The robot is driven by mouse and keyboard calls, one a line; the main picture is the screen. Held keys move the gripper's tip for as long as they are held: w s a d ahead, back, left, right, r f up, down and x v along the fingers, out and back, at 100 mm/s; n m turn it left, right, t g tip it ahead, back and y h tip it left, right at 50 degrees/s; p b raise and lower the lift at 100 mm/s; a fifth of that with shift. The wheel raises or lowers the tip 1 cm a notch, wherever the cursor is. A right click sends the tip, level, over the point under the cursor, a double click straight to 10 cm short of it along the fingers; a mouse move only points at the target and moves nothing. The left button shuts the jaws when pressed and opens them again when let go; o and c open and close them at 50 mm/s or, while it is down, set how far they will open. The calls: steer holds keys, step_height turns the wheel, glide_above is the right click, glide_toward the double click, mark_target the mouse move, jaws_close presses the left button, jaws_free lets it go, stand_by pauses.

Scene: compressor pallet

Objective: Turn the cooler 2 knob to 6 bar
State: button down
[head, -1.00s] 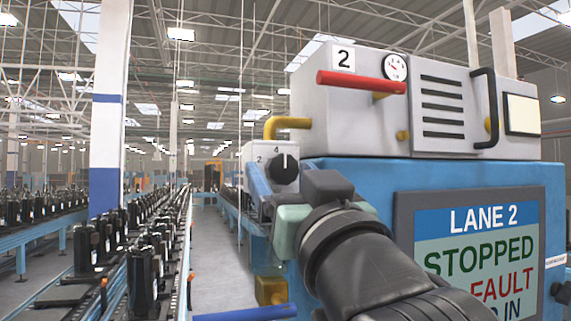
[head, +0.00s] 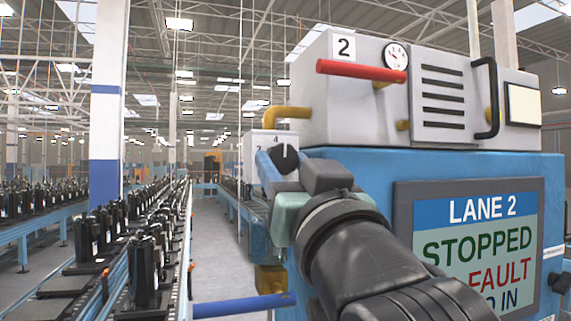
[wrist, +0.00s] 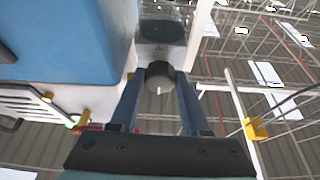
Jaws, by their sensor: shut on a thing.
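The black cooler 2 knob (head: 286,158) sits on the pale box (head: 256,139) at the left end of the machine marked 2. Its white pointer line points about straight up, near the 4. A 2 shows to the left; no 6 is readable. My gripper (head: 277,161) is at the knob, its blue finger covering the knob's left side in the head view. In the wrist view, the two blue fingers of my gripper (wrist: 161,80) are shut on the sides of the dark knob (wrist: 160,89). The wrist view does not show a readable scale.
A red bar (head: 361,70), a round gauge (head: 396,55) and a yellow pipe (head: 285,118) are above and right of the knob. The blue cabinet's screen (head: 478,245) reads LANE 2 STOPPED and FAULT. A conveyor (head: 160,262) with black compressors runs along the left.

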steer(key=m+h+p, duration=0.1)
steer(key=m, duration=0.2)
steer(key=m+h+p, duration=0.1)
steer(key=m+h, duration=0.1)
steer(key=m, duration=0.1)
steer(key=m+h+p, duration=0.1)
steer(key=m, duration=0.2)
steer(key=shift+a+r+h, duration=0.2)
steer(key=shift+a+h, duration=0.1)
steer(key=shift+h, duration=0.1)
steer(key=m+h+p, duration=0.1)
steer(key=m, duration=0.2)
steer(key=m+g+h+p, duration=0.1)
steer(key=m, duration=0.2)
steer(key=shift+s+m+h, duration=0.1)
steer(key=shift+m+h, duration=0.2)
steer(key=shift+c, duration=1.9)
jaws_free()
steer(key=shift+f, duration=0.1)
